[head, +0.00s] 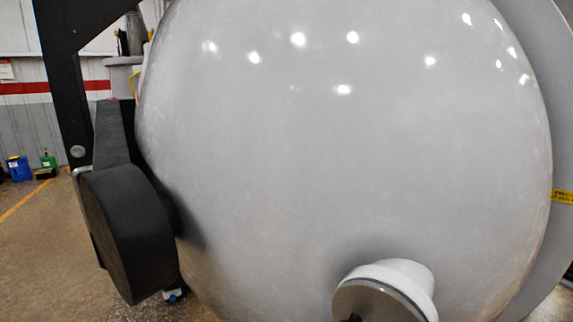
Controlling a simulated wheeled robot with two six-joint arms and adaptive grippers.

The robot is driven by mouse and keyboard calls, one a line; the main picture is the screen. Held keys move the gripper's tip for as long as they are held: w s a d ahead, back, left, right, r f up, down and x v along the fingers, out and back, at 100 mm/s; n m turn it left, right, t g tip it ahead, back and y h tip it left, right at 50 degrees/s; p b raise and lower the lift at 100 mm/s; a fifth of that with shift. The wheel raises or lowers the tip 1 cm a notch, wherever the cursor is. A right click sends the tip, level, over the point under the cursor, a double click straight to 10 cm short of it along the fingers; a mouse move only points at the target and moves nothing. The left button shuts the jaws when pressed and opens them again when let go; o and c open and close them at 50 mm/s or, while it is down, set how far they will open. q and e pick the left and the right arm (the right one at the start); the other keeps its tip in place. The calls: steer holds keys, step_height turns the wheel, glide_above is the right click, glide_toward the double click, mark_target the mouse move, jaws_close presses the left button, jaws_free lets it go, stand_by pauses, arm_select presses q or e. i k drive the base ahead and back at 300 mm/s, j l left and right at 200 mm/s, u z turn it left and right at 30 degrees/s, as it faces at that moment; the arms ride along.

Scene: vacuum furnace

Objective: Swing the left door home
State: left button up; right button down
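A large, glossy light-grey domed door (340,160) fills most of the head view, very close to me. I take it to be the furnace door, but I cannot tell how far open it stands. Its flat grey rim (545,60) shows along the right side. A short white port with a metal end face (375,300) sticks out of the dome at the bottom. Neither of my grippers shows, so I cannot see whether either one touches the door.
A black frame (62,90) runs down the left side. A dark rounded part (135,225) sits close to the dome's left edge; I cannot tell if they touch. Blue (19,168) and green (48,160) containers stand by the far wall. Floor at lower left is clear.

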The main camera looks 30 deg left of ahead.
mark_target(272, 156)
steer(key=u, duration=1.5)
steer(key=i+j+u, duration=0.1)
steer(key=j, duration=0.2)
steer(key=i+j+u, duration=0.1)
steer(key=j, duration=0.2)
steer(key=i+j+u, duration=0.1)
steer(key=j, duration=0.2)
